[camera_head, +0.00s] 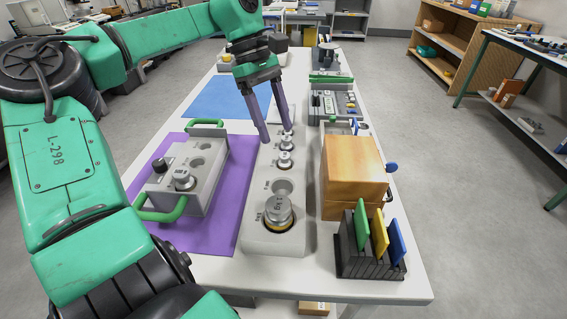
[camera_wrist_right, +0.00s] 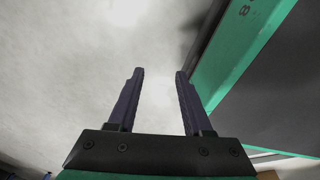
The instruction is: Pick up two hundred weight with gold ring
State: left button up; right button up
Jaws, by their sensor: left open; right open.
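A large silver weight (camera_head: 279,210) stands in the near socket of a long light-grey block (camera_head: 262,243). A gold ring shows around its base; its marking is too small to read surely. Smaller silver weights, one (camera_head: 285,160) among them, stand farther along the block, and one socket between them and the large weight is empty. My left gripper (camera_head: 276,134) is open, pointing down over the far end of the block, by the small weights. Whether it touches one is unclear. My right gripper (camera_wrist_right: 160,72) is open and empty in the right wrist view, facing a blurred pale surface.
Left of the block, a grey holder with green handles (camera_head: 203,185) stands on a purple mat (camera_head: 222,225). A wooden box (camera_head: 352,170) and a rack with coloured plates (camera_head: 370,262) stand close on the right. A blue mat (camera_head: 215,98) lies behind.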

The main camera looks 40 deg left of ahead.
aim_at(284, 154)
pick_arm(q)
jog(key=x, duration=0.6)
jog(key=shift+d+r, duration=0.1)
jog(key=shift+c, duration=0.3)
pick_arm(e)
jog(key=shift+a+f, duration=0.2)
jog(key=shift+a, duration=0.35)
jog(key=shift+a+f, duration=0.15)
jog(key=shift+a, duration=0.35)
pick_arm(q)
grip_shut()
pick_arm(e)
jog(key=shift+d, duration=0.3)
pick_arm(q)
jog(key=shift+r, duration=0.1)
